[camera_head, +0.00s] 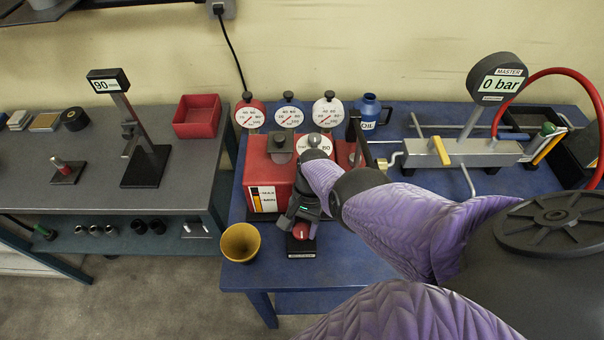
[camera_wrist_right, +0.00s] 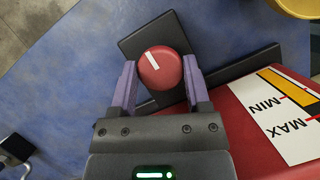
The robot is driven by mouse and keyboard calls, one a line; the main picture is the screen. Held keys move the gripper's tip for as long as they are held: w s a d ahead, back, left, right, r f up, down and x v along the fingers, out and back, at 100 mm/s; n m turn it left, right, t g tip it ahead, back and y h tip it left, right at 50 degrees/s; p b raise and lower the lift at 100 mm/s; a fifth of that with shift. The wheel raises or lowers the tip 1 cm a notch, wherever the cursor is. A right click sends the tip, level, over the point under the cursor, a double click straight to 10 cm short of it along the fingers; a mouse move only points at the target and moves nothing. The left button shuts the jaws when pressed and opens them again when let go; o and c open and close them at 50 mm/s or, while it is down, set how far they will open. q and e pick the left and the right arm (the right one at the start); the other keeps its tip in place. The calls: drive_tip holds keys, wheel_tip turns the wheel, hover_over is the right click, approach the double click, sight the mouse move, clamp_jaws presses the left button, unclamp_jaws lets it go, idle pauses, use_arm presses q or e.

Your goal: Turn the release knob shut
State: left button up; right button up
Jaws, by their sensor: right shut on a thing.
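The release knob (camera_head: 301,231) is a round red cap with a white line, on a black base plate (camera_head: 302,246) at the front of the blue bench. In the right wrist view the knob (camera_wrist_right: 160,72) sits between the two purple fingers of my right gripper (camera_wrist_right: 160,84), which is shut on it. The white line points nearly straight up the picture, tilted slightly left. In the head view my right gripper (camera_head: 302,222) comes down over the knob from behind and hides part of it. My left gripper is not in view.
A red tank (camera_head: 264,181) with a MAX/MIN label stands right behind the knob. A yellow cup (camera_head: 240,243) is to its left near the bench's front edge. Several gauges (camera_head: 288,117) stand behind. A master gauge (camera_head: 497,78) reading 0 bar is at the right.

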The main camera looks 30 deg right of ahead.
idle(0.5)
drive_tip(key=o, duration=1.3)
drive_tip(key=p+v, duration=0.5)
drive_tip(key=v, duration=0.5)
drive_tip(key=shift+s, duration=0.1)
